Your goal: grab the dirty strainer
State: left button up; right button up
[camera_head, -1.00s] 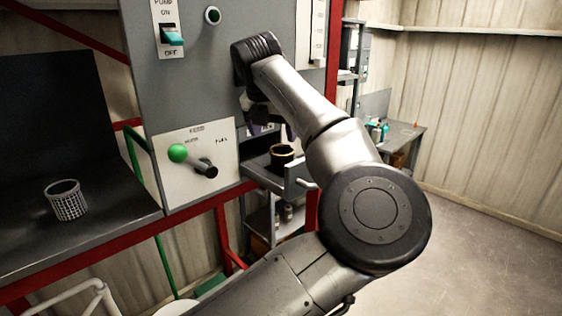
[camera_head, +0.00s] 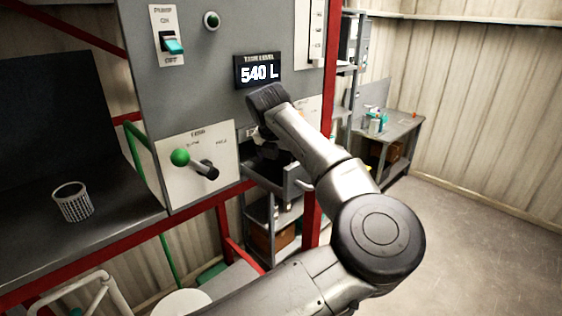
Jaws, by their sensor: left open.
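My left gripper (camera_head: 272,158) hangs fingers down over the small grey drawer (camera_head: 292,190) right of the lever panel. It is dark and small here, and it is open. The dark round cup with a yellowish rim, seen earlier in this drawer, is now hidden behind my gripper and wrist. I cannot tell whether the fingers are around it. A light grey mesh strainer (camera_head: 72,203) stands upright on the dark counter at the left, well away from the gripper. My right gripper is not in view.
A panel with a green-knobbed lever (camera_head: 181,157) is just left of the gripper. Above are a pump switch (camera_head: 172,44) and a display reading 540 L (camera_head: 258,71). A red frame post (camera_head: 329,90) stands close to my arm. The floor (camera_head: 470,230) at right is clear.

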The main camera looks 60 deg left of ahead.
pick_arm(q)
jog(key=c, duration=1)
jog(key=shift+c, duration=0.2)
